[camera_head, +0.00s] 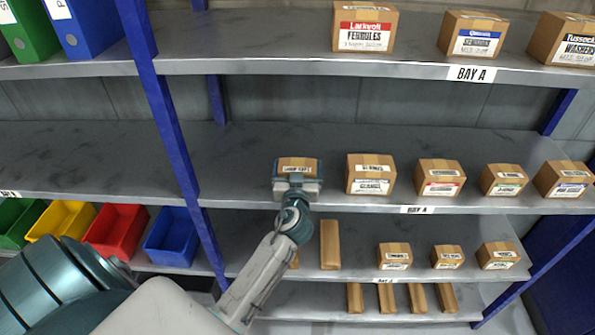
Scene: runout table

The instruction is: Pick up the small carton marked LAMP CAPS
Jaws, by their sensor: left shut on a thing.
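The small carton marked LAMP CAPS (297,163) is brown cardboard and sits at the left end of the row on the middle shelf (250,190) in the head view. My left gripper (297,180) reaches it from the front and is shut on it, with its fingers at the carton's two sides. The gripper hides most of the carton's front face. I cannot tell whether the carton touches the shelf. My right gripper is not in view.
A carton (370,175) stands just right of the held one, with several more further right. A blue upright (160,100) stands to the left. Coloured bins (115,230) sit lower left. The middle shelf is clear left of the gripper.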

